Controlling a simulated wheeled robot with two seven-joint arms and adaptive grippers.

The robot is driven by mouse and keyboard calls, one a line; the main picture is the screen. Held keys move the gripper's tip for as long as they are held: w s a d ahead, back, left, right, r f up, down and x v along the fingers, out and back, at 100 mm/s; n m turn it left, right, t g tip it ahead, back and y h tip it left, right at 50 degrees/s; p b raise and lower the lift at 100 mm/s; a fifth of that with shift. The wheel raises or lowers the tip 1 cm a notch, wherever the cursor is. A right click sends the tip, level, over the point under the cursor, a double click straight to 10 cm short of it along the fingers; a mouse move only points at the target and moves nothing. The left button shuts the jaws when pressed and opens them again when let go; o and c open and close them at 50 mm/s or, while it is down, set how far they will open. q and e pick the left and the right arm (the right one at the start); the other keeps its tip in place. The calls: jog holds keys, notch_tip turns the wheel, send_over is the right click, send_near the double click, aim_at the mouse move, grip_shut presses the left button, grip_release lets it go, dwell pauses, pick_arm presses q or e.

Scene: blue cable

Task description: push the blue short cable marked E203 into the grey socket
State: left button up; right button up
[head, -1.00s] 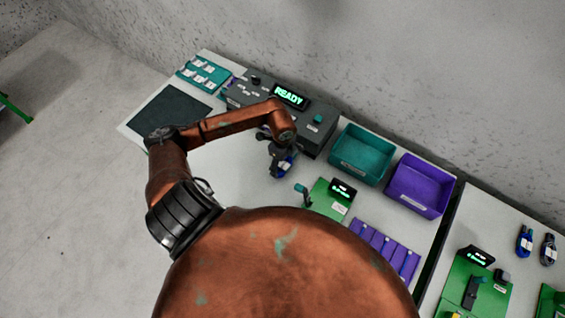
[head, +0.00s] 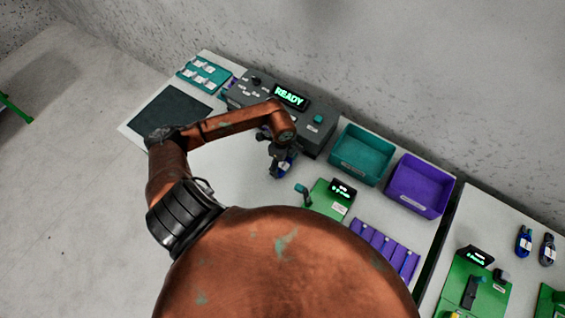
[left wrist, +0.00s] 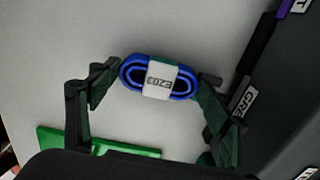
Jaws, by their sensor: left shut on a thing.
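The blue cable (left wrist: 126,78) is a short coiled bundle with a white band reading E203, seen in the left wrist view. My left gripper (left wrist: 160,82) is shut on it, with one finger at each end of the coil. In the head view my left gripper (head: 278,160) holds the blue cable (head: 287,166) in front of the grey console (head: 262,103) with its READY display. In the left wrist view a label with partly readable letters (left wrist: 241,104) is on the console's side, right of the gripper. I cannot make out the grey socket's opening. My right gripper is not in view.
A teal bin (head: 361,155) and a purple bin (head: 420,186) stand right of the console. A green fixture (head: 330,199) with a lever and a purple slotted rack (head: 384,248) are nearer me. A dark mat (head: 170,110) lies left. Other cables (head: 524,242) lie on the right table.

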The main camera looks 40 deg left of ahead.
pick_arm(q)
jog(key=shift+w, duration=0.4)
jog(key=shift+w, duration=0.35)
jog(key=shift+w+a+b, duration=0.1)
jog(key=shift+w+b, duration=0.25)
jog(key=shift+b, duration=0.05)
jog(key=shift+w, duration=0.25)
dwell(0.4)
jog(key=shift+w+a, duration=0.1)
jog(key=shift+w, duration=0.3)
dwell(0.6)
